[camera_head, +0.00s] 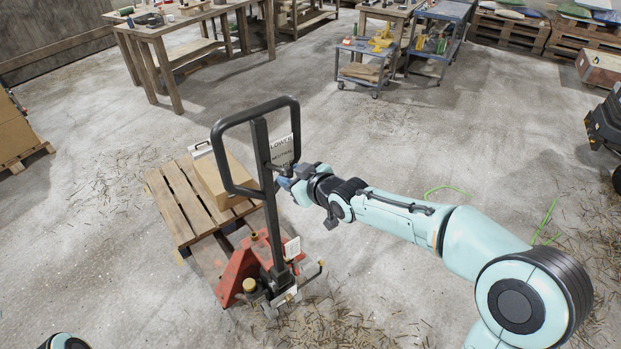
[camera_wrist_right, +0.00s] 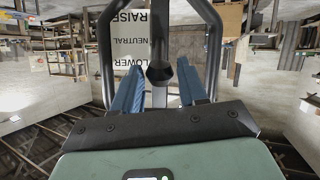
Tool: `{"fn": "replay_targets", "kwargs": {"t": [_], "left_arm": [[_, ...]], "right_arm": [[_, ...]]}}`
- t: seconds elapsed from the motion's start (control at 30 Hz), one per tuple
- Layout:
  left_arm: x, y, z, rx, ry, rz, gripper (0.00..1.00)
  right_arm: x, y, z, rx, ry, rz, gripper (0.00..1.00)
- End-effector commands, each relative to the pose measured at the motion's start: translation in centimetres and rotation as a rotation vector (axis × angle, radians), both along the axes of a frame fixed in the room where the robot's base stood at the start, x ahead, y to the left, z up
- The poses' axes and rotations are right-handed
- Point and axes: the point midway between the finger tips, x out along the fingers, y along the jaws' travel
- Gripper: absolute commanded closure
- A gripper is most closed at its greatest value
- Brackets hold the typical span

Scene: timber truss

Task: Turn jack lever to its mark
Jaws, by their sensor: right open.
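The red pallet jack (camera_head: 240,272) stands with its black loop handle (camera_head: 222,150) upright. The jack lever's black knob (camera_wrist_right: 160,72) shows below the plate in that view, nearest the word LOWER. My right gripper (camera_head: 288,180) is at the handle, just below the plate. Its blue fingers (camera_wrist_right: 160,80) are open, one on each side of the knob, with gaps visible. In the head view the gripper hides the lever.
A wooden pallet (camera_head: 172,205) with a cardboard box (camera_head: 218,178) sits on the jack's forks. A workbench (camera_head: 170,28) and tool carts (camera_head: 362,62) stand behind. Shavings lie on the floor (camera_head: 340,325). Open floor surrounds the jack.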

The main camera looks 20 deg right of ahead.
Motion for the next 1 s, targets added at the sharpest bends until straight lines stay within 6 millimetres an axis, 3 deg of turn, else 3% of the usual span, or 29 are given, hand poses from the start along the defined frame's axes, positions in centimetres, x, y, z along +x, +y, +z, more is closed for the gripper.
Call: {"fn": "replay_targets", "kwargs": {"t": [0.03,0.3,0.7,1.0], "left_arm": [[1.6,0.0,1.6,0.000,-0.019,0.000,0.57],[4.4,0.0,3.7,0.000,-0.051,0.000,0.57],[3.6,0.0,3.2,0.000,-0.041,0.000,0.57],[3.6,0.0,3.2,0.000,-0.042,0.001,0.57]], "right_arm": [[-0.3,-0.4,1.6,-0.003,-0.011,-0.003,0.58],[-3.5,-1.1,2.8,-0.006,-0.012,0.000,0.58],[-6.8,-1.7,3.9,-0.005,-0.011,0.005,0.58],[-8.0,-2.2,4.4,-0.001,-0.007,0.002,0.58]]}}
